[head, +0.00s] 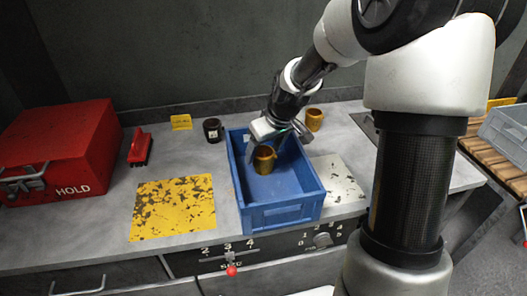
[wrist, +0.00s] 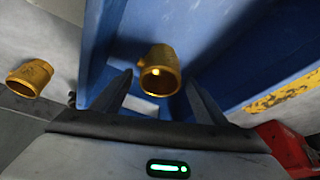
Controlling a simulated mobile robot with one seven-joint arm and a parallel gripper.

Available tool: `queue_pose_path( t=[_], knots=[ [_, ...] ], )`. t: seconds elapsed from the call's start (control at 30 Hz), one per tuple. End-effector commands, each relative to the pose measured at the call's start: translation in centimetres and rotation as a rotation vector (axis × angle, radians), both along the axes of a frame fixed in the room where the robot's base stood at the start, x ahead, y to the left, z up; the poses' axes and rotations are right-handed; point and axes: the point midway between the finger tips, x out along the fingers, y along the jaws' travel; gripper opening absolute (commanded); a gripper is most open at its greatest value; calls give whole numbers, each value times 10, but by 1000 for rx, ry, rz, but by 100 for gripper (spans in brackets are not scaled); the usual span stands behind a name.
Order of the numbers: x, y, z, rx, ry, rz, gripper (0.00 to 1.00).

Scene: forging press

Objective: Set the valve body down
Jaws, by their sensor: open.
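A brass-coloured valve body (head: 264,160) stands in the blue crate (head: 283,215), toward its back half. My gripper (head: 266,147) is over the crate, right at the valve body, with its jaws open. In the wrist view the valve body (wrist: 160,72) shows between the two spread fingertips, with gaps to either side. Its lower part and the exact contact with the crate floor are hard to make out. A second brass-coloured body (head: 314,119) stands on the bench behind the crate's right side and also shows in the wrist view (wrist: 31,77).
A dark cup-like part (head: 212,130) stands left of the crate's back. A worn yellow plate (head: 174,207), a red brush (head: 140,147) and a red HOLD box (head: 62,152) lie further left. A worn pale plate (head: 337,180) lies right of the crate, whose walls surround my gripper.

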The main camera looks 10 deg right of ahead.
Motion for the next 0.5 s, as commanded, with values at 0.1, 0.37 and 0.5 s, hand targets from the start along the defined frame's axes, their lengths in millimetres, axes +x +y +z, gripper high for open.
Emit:
queue_pose_path(
  t=[0.1,0.37,0.5],
  knots=[
    [-8,-5,25,-2,-5,-2,67],
    [-27,-12,76,-2,-5,-2,67],
    [-35,-15,93,-2,-3,0,67]
  ],
)
